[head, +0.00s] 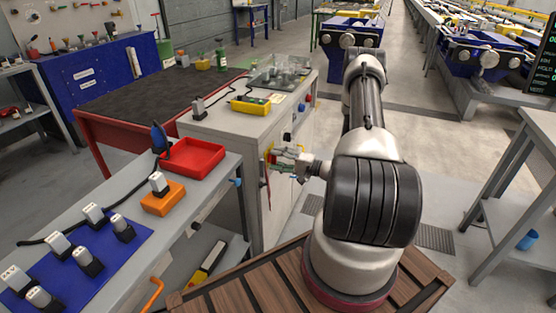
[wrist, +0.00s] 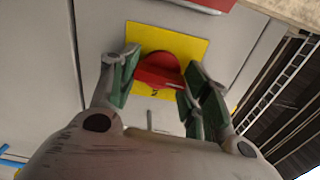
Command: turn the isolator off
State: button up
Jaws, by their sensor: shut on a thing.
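The isolator is a red rotary handle (wrist: 158,65) on a yellow plate (wrist: 194,47), mounted on the grey cabinet's face in the wrist view. Its grip bar lies across the picture, tilted slightly down to the right. My gripper (wrist: 160,78) has its green-padded fingers on either side of the handle and is shut on it. In the head view my gripper (head: 285,158) is at the cabinet side and hides most of the handle. The plate's markings are mostly hidden or too small to read.
The grey cabinet (head: 240,124) carries a yellow device (head: 250,105) on top. A bench at left holds a red tray (head: 192,156), an orange block (head: 162,199) and a blue mat (head: 125,255) with several plugs. Another table (head: 538,150) stands at right. Open floor lies beyond my arm.

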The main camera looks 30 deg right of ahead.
jog(key=shift+n, duration=0.4)
jog(key=o, duration=1.1)
jog(key=shift+c, duration=0.2)
jog(key=shift+d, duration=0.1)
jog(key=v, duration=1.2)
